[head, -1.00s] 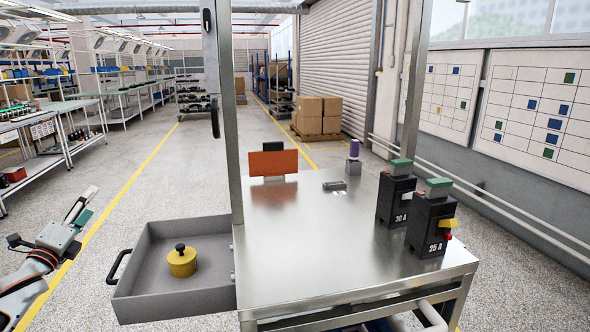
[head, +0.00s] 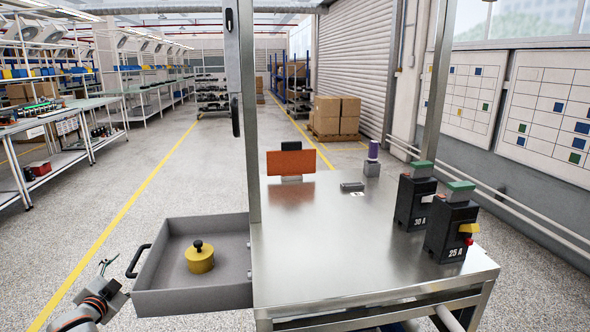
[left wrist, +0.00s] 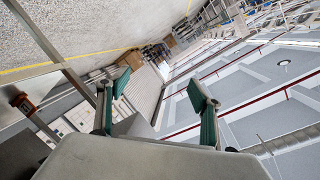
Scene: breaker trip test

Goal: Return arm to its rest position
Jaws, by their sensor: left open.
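My left gripper (head: 108,268) is at the lower left of the head view, just left of the open drawer and its black handle (head: 138,261). In the left wrist view its two green-padded fingers (left wrist: 160,100) are spread apart with nothing between them. The wrist view is tilted and shows the floor, shutter and ceiling beyond the fingers. My right arm is not in the head view.
The open grey drawer (head: 180,299) holds a yellow knobbed weight (head: 200,260). The metal table (head: 320,255) carries an orange panel (head: 291,163), a purple-topped piece (head: 373,150), a 30 A breaker (head: 413,200) and a 25 A breaker (head: 450,232). Floor left of the drawer is clear.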

